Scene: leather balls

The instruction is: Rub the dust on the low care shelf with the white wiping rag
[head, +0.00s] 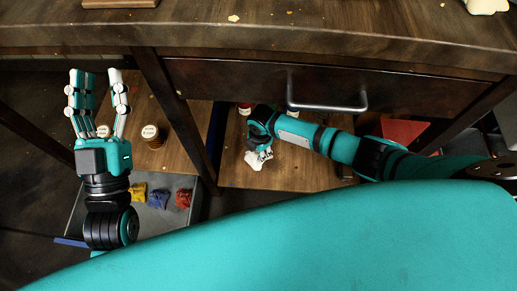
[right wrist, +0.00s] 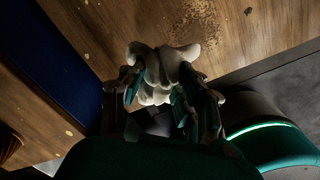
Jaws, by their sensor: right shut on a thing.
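The white wiping rag (head: 254,162) is a crumpled bundle over the low wooden shelf (head: 315,178) under the table. My right gripper (head: 264,149) is shut on the rag. In the right wrist view the rag (right wrist: 160,72) bulges out between the fingers. A patch of brown dust specks (right wrist: 200,22) lies on the shelf wood just beyond the rag in that view. In the head view I cannot make out the dust. Whether the rag touches the wood is hard to tell. My left gripper (head: 97,80) is open and empty, fingers pointing up, away from the rag.
A drawer with a metal handle (head: 328,107) hangs above the shelf. A brown jar (head: 150,136) stands on the left shelf part. A grey tray (head: 170,217) holds yellow, blue and red cloths. A dark blue thing (right wrist: 65,65) is close left of my right gripper.

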